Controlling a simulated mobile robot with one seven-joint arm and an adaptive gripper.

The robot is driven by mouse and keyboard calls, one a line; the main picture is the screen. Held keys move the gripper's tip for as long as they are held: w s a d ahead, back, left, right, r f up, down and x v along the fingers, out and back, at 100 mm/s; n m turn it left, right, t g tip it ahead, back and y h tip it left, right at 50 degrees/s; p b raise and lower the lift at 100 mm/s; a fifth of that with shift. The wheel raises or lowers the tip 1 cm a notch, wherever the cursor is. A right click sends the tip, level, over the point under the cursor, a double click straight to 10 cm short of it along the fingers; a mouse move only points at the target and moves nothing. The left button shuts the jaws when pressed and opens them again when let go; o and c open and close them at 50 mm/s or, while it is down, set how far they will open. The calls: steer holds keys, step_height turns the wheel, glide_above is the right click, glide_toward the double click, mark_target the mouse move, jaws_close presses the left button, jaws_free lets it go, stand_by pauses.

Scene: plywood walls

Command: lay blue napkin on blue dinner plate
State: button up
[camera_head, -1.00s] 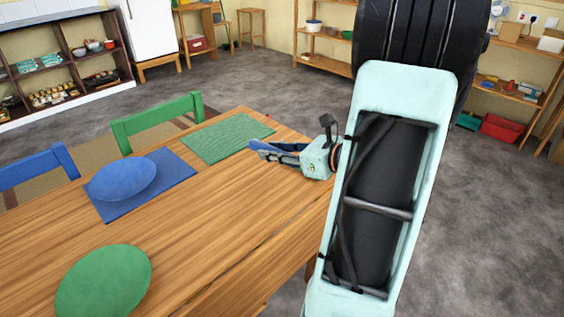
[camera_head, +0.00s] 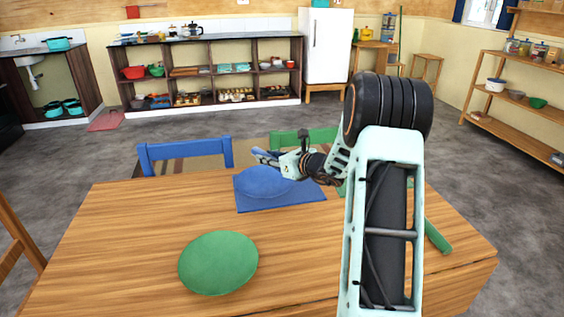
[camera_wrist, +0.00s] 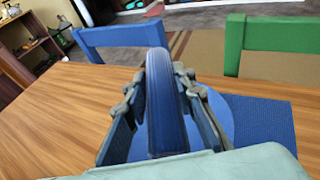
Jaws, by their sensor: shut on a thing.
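A blue dinner plate (camera_head: 262,181) lies on a blue placemat (camera_head: 252,204) on the wooden table in the head view. My gripper (camera_head: 268,158) is at the far side of the plate, raised above it. In the wrist view my gripper (camera_wrist: 163,105) is shut on the blue napkin (camera_wrist: 167,100), which stands upright between the fingers. The plate (camera_wrist: 222,115) shows behind and below the fingers there, partly hidden, with the placemat (camera_wrist: 265,125) to its right. How high the napkin is above the plate is hard to tell.
A green plate (camera_head: 218,262) lies at the table's near side. A blue chair (camera_head: 185,155) and a green chair (camera_head: 305,138) stand at the far edge. A green roll-like thing (camera_head: 437,237) lies right of my arm. The table's left part is clear.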

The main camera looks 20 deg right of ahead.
steer(key=shift+w+a, duration=0.45)
steer(key=shift+a, duration=0.15)
steer(key=shift+f, duration=0.2)
steer(key=b, duration=0.4)
glide_above(265, 187)
steer(key=shift+w+f, duration=0.2)
steer(key=shift+f, duration=2.6)
steer(key=shift+f, duration=0.25)
steer(key=shift+f+b, duration=0.75)
steer(key=shift+b, duration=0.1)
steer(key=o, duration=1.1)
steer(key=shift+s+d, duration=0.1)
steer(key=v, duration=1.1)
steer(key=shift+s+r, duration=0.2)
steer(key=shift+s, duration=0.2)
